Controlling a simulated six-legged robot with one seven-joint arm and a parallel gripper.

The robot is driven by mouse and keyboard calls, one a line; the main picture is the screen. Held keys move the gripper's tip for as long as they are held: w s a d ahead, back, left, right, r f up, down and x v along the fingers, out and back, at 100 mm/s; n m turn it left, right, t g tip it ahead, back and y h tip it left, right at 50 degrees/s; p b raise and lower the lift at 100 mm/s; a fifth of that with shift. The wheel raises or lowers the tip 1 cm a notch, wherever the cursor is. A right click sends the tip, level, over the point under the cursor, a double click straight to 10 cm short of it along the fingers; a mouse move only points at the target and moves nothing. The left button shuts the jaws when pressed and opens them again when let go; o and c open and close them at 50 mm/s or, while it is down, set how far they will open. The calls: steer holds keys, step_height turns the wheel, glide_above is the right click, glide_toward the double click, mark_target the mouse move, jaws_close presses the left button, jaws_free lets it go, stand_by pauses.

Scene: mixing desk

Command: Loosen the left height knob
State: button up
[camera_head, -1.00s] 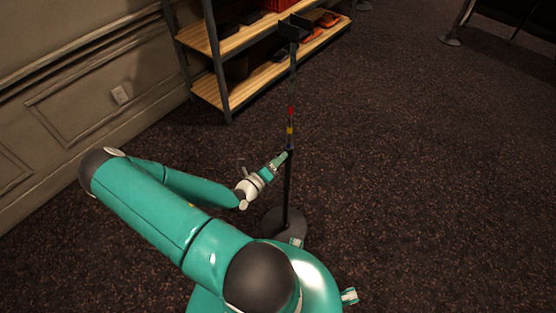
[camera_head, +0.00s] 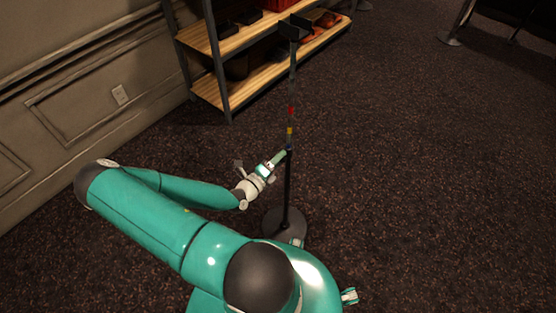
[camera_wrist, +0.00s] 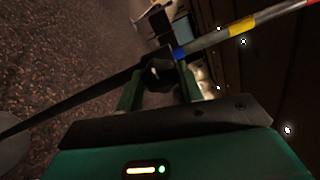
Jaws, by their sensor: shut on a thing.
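A thin dark stand (camera_head: 287,190) rises from a round base (camera_head: 276,222) in the head view. Above its collar, the slimmer upper rod (camera_head: 291,122) carries blue, yellow and red bands and ends in a dark plate (camera_head: 294,29). My gripper (camera_head: 286,153) meets the stand at the collar from the left. In the wrist view, the dark height knob (camera_wrist: 159,71) lies between the green fingers of my gripper (camera_wrist: 159,82), which are shut on it. The blue band (camera_wrist: 180,53) sits right beside the collar. The knob is too small to make out in the head view.
A wooden-decked shelf (camera_head: 240,88) with dark and orange items stands behind the stand, along the panelled wall (camera_head: 70,90). The dark carpet (camera_head: 430,180) to the right is clear. Metal stand feet (camera_head: 449,38) show at the far right.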

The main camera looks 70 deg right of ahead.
steer(key=o, duration=1)
steer(key=v, duration=1.4)
steer(key=shift+w+d, duration=0.1)
steer(key=w+a+r+m+t+y, duration=0.3)
steer(key=w+a+r+m+y, duration=0.9)
steer(key=a+r+m, duration=0.65)
steer(key=a+r+m+t+y, duration=0.2)
steer(key=a+r+m+t, duration=0.2)
steer(key=r, duration=0.6)
steer(key=a+r+m+t+y, duration=0.2)
steer(key=a+r+m+t, duration=0.3)
steer(key=a+r, duration=0.4)
steer(key=shift+a+r+m+t+y, duration=0.3)
steer(key=shift+r+m, duration=0.35)
steer(key=shift+r, duration=0.15)
